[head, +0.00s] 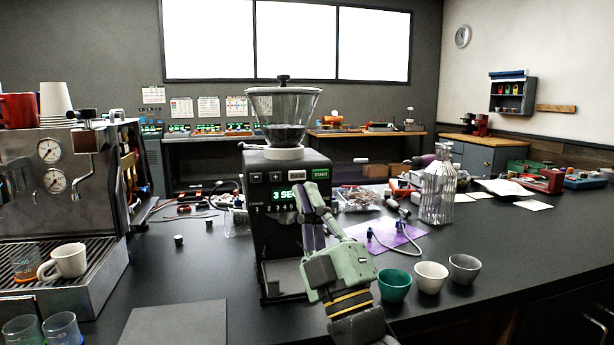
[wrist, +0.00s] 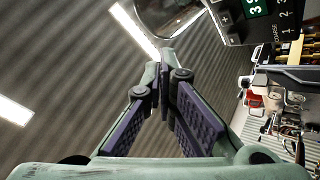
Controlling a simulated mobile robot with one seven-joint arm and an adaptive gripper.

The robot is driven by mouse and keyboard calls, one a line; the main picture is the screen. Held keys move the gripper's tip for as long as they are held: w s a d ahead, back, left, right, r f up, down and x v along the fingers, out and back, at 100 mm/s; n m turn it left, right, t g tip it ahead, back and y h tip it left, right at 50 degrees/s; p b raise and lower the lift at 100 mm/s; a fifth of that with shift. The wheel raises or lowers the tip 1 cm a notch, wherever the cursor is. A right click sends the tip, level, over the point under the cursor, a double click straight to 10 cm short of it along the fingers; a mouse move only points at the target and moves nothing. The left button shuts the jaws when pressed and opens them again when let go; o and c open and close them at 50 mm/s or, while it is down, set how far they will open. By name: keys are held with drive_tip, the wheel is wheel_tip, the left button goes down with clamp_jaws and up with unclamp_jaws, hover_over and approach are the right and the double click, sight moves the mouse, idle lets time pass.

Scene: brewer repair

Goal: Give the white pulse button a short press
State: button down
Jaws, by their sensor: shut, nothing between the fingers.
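The black grinder (head: 290,157) stands on the dark counter with a clear hopper on top. Its front panel has minus and plus keys, the white pulse button (head: 297,175), a green START button (head: 320,173) and a lit green display (head: 284,194) reading "3 SE", partly covered by my gripper. My gripper (head: 307,188) is shut and empty. Its tips are just below the white and green buttons in the head view; I cannot tell the gap to the panel. The wrist view shows my closed fingertips (wrist: 160,68) and the plus key (wrist: 225,18), but not the white button.
A steel espresso machine (head: 60,190) stands at the left. Green, white and grey cups (head: 431,277) are at the front right of my arm. The counter left of the grinder is mostly clear.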

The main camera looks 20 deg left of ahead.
sight(297, 176)
drive_tip(key=w+a, duration=0.5)
drive_tip(key=w, duration=0.2)
drive_tip(key=shift+w, duration=0.15)
idle(0.3)
drive_tip(key=shift+w+a+b, duration=0.1)
drive_tip(key=shift+b, duration=0.4)
idle(0.9)
drive_tip(key=shift+w+a, duration=0.1)
drive_tip(key=shift+w, duration=0.15)
drive_tip(key=shift+w+a+b, duration=0.25)
drive_tip(key=shift+w+b, duration=0.05)
drive_tip(key=shift+b, duration=0.15)
idle(1.8)
drive_tip(key=shift+s+d, duration=0.1)
idle(0.9)
drive_tip(key=shift+s+d, duration=0.35)
drive_tip(key=shift+s, duration=0.2)
